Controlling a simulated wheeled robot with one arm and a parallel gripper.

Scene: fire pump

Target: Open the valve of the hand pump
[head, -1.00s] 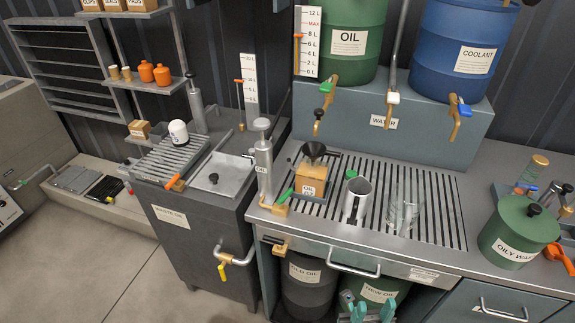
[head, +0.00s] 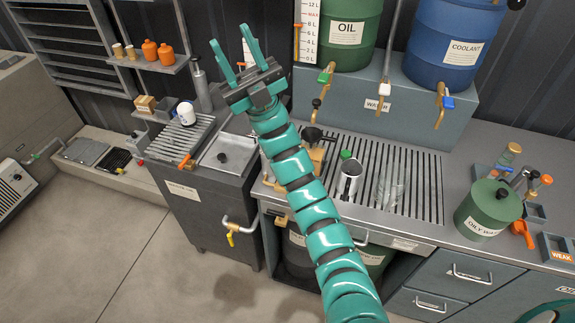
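The hand pump, a grey metal cylinder seen earlier at the left end of the slotted bench, is now almost wholly behind my arm in the head view. A brass part (head: 272,184) shows low beside my arm, probably from its valve. Its green lever cannot be made out, so I cannot tell its position. A second, thin grey cylinder (head: 202,90) stands further back on the left. My gripper (head: 232,40) is open and empty, fingers pointing up, in front of the back wall. It appears above the pump's place in the picture and touches nothing visible.
The slotted bench (head: 420,190) holds a metal jug (head: 349,180), a clear vessel (head: 390,188) and a small box with a funnel. Drum taps (head: 440,104) hang above it. A green oily waste bin (head: 488,209) stands right. The waste oil cabinet (head: 198,205) is left.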

